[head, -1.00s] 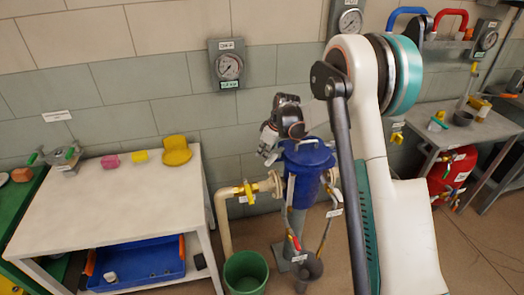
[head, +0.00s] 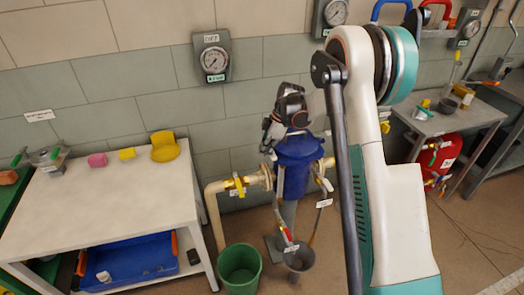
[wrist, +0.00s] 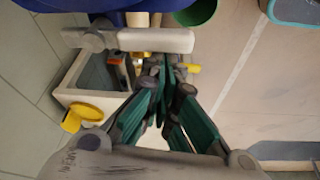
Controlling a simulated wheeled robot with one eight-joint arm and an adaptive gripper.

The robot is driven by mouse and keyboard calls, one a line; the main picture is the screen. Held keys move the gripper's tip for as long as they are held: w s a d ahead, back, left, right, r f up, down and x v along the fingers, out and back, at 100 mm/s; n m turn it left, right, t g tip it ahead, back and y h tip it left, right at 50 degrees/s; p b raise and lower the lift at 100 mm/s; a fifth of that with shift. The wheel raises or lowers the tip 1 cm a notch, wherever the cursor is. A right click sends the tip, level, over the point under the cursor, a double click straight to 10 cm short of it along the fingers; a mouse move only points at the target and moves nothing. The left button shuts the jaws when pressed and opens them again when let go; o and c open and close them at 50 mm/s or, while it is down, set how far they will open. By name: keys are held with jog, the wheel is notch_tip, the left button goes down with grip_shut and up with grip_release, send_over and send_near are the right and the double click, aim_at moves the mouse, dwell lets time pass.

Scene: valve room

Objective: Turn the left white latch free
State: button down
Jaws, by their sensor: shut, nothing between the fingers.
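The blue vessel (head: 296,178) stands on a grey post against the tiled wall. A narrow white latch (head: 280,182) hangs on its left side. The wrist view shows a white latch bar (wrist: 155,40) lying across the picture, with a grey pivot at its left end, close to the blue vessel's edge (wrist: 55,4). My gripper (wrist: 165,66) is shut and empty, with its teal fingertips close below the bar in that view. I cannot tell whether they touch it. In the head view my dark wrist is over the vessel's top, and the fingertips are hidden.
A brass pipe with a yellow valve handle (head: 238,185) joins the vessel's left side. A white table (head: 100,205) is at left, and a red tank (head: 438,155) is at right.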

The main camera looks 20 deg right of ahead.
jog(key=shift+s+d, duration=0.1)
jog(key=shift+d, duration=0.15)
dwell(0.4)
jog(key=a, duration=0.5)
jog(key=p+v, duration=0.2)
jog(key=v, duration=0.8)
jog(key=shift+w+d+p, duration=0.3)
jog(key=shift+w+p, duration=0.05)
jog(key=shift+w, duration=0.05)
jog(key=shift+r, duration=0.1)
